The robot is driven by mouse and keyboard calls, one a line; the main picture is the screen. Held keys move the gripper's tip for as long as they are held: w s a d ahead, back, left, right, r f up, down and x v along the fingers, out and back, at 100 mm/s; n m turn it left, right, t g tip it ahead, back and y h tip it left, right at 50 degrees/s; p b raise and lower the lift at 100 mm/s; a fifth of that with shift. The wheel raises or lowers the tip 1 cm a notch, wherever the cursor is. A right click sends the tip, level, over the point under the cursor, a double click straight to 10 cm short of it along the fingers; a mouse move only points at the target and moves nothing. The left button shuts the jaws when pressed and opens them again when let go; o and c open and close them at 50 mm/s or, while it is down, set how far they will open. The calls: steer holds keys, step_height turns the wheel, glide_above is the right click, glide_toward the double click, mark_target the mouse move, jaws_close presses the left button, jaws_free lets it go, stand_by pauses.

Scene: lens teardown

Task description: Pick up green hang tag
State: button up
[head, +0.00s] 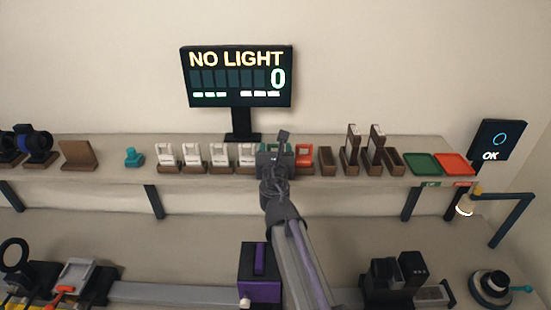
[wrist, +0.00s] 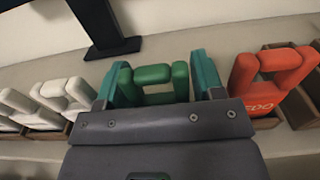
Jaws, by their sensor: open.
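The green hang tag (wrist: 152,74) shows in the wrist view as a rounded green frame with an opening. It stands between the two teal fingers of my gripper (wrist: 158,72). The fingers are apart, one on each side of the tag; I cannot tell whether either touches it. The tag's lower part is hidden behind the gripper's grey body. In the head view, my gripper (head: 283,150) is over the shelf between the white tags and the red tag, and it hides the green tag.
An orange-red tag (wrist: 272,72) stands close on the right and white tags (wrist: 62,95) on the left, in brown holders. The shelf (head: 110,172) also carries a display (head: 238,76) behind, brown holders, a green tray (head: 422,164) and a red tray (head: 453,164).

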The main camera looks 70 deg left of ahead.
steer(key=shift+c, duration=0.4)
steer(key=c, duration=0.6)
steer(key=shift+r+p, duration=0.9)
steer(key=shift+p, duration=0.05)
step_height(320, 180, up, 2)
steer(key=shift+r+p, duration=0.15)
steer(key=shift+p, duration=0.95)
steer(key=v, duration=1.8)
steer(key=shift+f+b, duration=0.3)
steer(key=shift+f, duration=0.05)
